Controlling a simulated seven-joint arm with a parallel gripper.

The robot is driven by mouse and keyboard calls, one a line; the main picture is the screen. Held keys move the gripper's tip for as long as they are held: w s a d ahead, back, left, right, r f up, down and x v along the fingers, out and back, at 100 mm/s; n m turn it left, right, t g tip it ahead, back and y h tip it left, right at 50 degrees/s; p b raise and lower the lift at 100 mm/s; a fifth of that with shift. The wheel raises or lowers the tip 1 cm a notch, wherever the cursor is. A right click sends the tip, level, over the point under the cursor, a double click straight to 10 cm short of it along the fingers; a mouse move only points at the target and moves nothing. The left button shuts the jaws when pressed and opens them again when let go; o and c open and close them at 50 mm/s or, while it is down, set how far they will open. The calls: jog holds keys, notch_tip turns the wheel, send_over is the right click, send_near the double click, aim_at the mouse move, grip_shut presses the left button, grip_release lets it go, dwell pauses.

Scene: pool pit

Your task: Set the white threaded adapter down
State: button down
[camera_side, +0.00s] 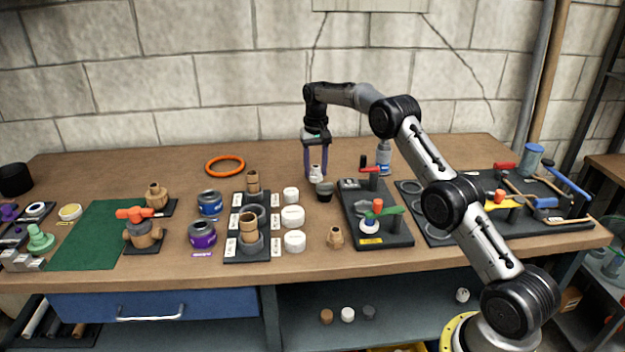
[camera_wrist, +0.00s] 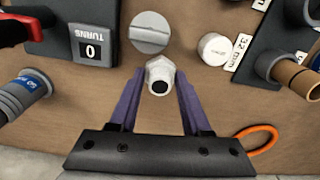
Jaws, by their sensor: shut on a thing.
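The white threaded adapter (camera_side: 316,170) is between the purple fingers of my gripper (camera_side: 316,176), toward the back middle of the table. In the wrist view the adapter (camera_wrist: 159,73) sits between the two fingertips of my gripper (camera_wrist: 158,80), its dark round opening facing the camera. My gripper is shut on it and points down. The adapter's lower end is at or close to the tabletop; I cannot tell whether it touches.
A dark grey slotted plug (camera_side: 325,191) stands just in front of the adapter. White caps (camera_side: 292,216) and a black fitting tray (camera_side: 247,255) are left. A black valve board (camera_side: 385,240) is right. An orange ring (camera_side: 225,166) lies back left.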

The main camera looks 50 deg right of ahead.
aim_at(316, 178)
jog(key=shift+f, duration=1.85)
jog(key=shift+f, duration=0.15)
jog(key=shift+c, duration=1.8)
grip_release()
